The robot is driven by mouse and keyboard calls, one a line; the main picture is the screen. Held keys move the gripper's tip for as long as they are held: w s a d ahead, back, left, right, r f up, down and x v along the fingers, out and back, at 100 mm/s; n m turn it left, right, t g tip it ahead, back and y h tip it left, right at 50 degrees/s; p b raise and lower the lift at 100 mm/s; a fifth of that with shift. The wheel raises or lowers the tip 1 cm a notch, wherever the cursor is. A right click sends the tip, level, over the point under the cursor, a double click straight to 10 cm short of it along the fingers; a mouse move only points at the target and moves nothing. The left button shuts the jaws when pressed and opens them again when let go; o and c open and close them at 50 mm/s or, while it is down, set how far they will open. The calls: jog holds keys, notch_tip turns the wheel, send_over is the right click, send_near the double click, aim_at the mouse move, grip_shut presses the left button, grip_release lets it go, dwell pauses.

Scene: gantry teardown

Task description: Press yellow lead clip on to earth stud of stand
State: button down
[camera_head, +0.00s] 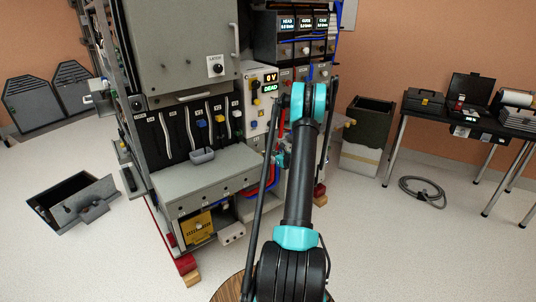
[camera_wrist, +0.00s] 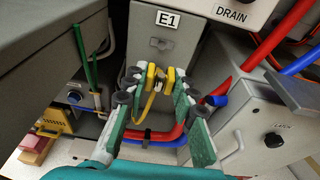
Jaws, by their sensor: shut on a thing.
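The yellow lead clip (camera_wrist: 151,76) is between the fingertips of my gripper (camera_wrist: 155,88) in the wrist view. The gripper is shut on it, with one green finger at each side. A thin yellow lead loops down from the clip. The clip points at a grey panel of the stand (camera_wrist: 146,28) labelled E1 (camera_wrist: 167,18). A small dark fitting (camera_wrist: 160,43) shows on the panel below the label, a little beyond the clip. I cannot tell whether the clip touches a stud. In the head view my arm mostly hides the gripper, low at the stand's right side.
Red hoses (camera_wrist: 278,35) and blue hoses run right of the gripper. A grey box marked LATCH (camera_wrist: 268,128) stands close at right. A grey housing fills the upper left.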

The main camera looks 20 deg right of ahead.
jog(key=shift+w+a, duration=0.1)
jog(key=shift+w, duration=0.05)
jog(key=shift+r+x, duration=0.15)
jog(key=shift+x, duration=0.7)
jog(key=shift+r+x, duration=0.2)
jog(key=shift+x, duration=0.65)
jog(key=shift+r+x, duration=0.15)
jog(key=shift+x, duration=0.7)
jog(key=shift+r+x, duration=0.15)
jog(key=shift+x, duration=0.5)
jog(key=shift+r+x, duration=0.1)
jog(key=shift+x, duration=0.6)
jog(key=c, duration=1.2)
grip_release()
jog(key=shift+o, duration=0.2)
send_near(256, 145)
jog(key=shift+f+v, duration=0.9)
jog(key=shift+v, duration=3.6)
jog(key=shift+r, duration=0.35)
